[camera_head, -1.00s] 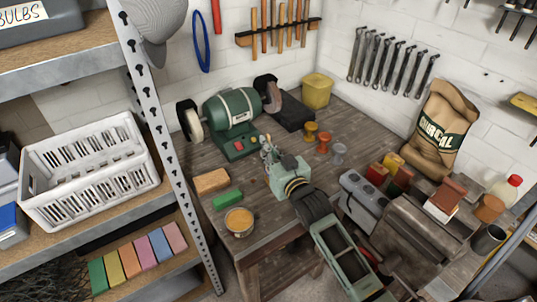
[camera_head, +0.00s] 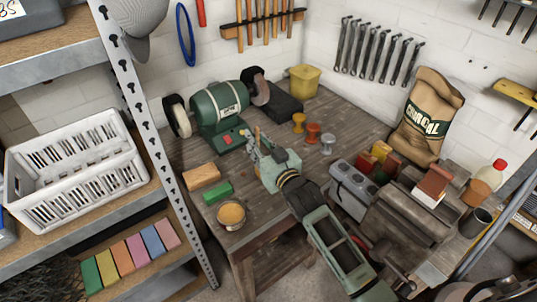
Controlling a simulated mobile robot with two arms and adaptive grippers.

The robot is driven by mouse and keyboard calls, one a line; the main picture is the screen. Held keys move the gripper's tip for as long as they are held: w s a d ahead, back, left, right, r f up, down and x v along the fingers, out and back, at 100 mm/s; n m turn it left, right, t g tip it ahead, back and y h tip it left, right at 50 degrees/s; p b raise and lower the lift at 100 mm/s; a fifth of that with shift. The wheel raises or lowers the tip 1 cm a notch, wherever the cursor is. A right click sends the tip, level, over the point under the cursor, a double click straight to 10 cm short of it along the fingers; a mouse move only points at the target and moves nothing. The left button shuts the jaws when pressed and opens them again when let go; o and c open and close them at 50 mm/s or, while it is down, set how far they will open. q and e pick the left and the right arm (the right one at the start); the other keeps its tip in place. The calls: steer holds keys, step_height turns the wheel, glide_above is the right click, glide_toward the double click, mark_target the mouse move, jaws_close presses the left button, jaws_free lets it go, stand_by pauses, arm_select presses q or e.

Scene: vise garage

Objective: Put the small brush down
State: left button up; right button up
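My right gripper (camera_head: 255,148) reaches over the wooden workbench (camera_head: 182,150) from the lower right, its fingers just in front of the green bench grinder (camera_head: 221,108). Its fingers are small and partly hidden by its own pale green body, so I cannot tell whether they are open or shut. A thin tan bit shows at the fingertips, but I cannot tell whether it is the small brush. No brush is clearly recognisable elsewhere on the bench. My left gripper is not in view.
A tan block (camera_head: 201,176), a green block (camera_head: 217,192) and a round tin (camera_head: 231,214) lie left of the gripper. Several small spools, one orange (camera_head: 313,132), stand to its right. A white crate (camera_head: 75,172) sits on the left shelf.

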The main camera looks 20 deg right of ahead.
steer(key=b+v, duration=0.2)
steer(key=v, duration=0.9)
steer(key=shift+s, duration=0.15)
